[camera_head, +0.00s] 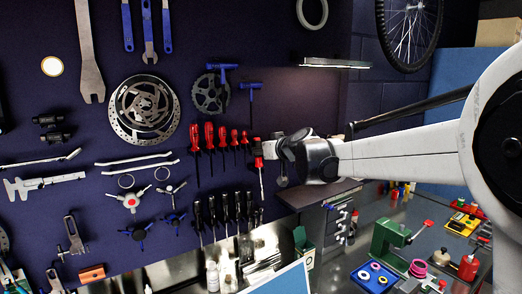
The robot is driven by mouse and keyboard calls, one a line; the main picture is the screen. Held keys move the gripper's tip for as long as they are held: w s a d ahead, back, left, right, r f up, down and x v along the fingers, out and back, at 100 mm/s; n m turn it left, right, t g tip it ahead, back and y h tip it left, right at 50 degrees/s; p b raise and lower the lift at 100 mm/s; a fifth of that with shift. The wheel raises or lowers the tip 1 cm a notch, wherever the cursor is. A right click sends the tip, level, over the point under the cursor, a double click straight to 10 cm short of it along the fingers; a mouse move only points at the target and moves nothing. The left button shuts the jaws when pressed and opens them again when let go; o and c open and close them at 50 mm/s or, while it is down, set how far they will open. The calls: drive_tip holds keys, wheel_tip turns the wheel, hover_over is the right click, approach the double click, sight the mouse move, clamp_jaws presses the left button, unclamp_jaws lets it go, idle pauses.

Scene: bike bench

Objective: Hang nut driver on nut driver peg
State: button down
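My gripper (268,147) is at the pegboard, to the right of the row of red-handled drivers. It appears shut on the top of a red-handled tool (260,164), seemingly the nut driver, which points straight down with its thin shaft below. This handle sits lower than the hanging red ones. The fingers are small and dark here and partly hide the handle's top. The peg behind the gripper cannot be made out.
Red-handled drivers (209,135) hang just left, with black-handled drivers (225,208) below. Blue T-handles (251,86) hang above. A shelf (318,194) juts out under my wrist. Bottles (213,276) and a green vise-like tool (388,238) stand lower down.

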drive_tip(key=shift+a+r, duration=0.15)
drive_tip(key=shift+a, duration=0.15)
drive_tip(key=c, duration=1.3)
unclamp_jaws()
drive_tip(key=shift+w+d, duration=0.1)
drive_tip(key=shift+c, duration=0.2)
drive_tip(key=shift+s+d, duration=0.15)
drive_tip(key=shift+s, duration=0.15)
drive_tip(key=d+v, duration=0.1)
drive_tip(key=v, duration=1)
drive_tip(key=s+d+f+m+g+h+b, duration=0.1)
drive_tip(key=s+d+f, duration=0.4)
drive_tip(key=s+f, duration=0.5)
drive_tip(key=s+d+f+m+g+h+b, duration=0.2)
drive_tip(key=s+d+f+b, duration=0.4)
drive_tip(key=s+f, duration=0.5)
drive_tip(key=s+d+f+m+g+h+b, duration=0.2)
drive_tip(key=s+d+f+m+h+b, duration=0.2)
drive_tip(key=s+f, duration=0.6)
drive_tip(key=s+d+h, duration=0.1)
drive_tip(key=s+d, duration=0.1)
drive_tip(key=s, duration=0.5)
drive_tip(key=shift+d+f, duration=0.2)
drive_tip(key=shift+f, duration=0.1)
drive_tip(key=shift+s, duration=0.15)
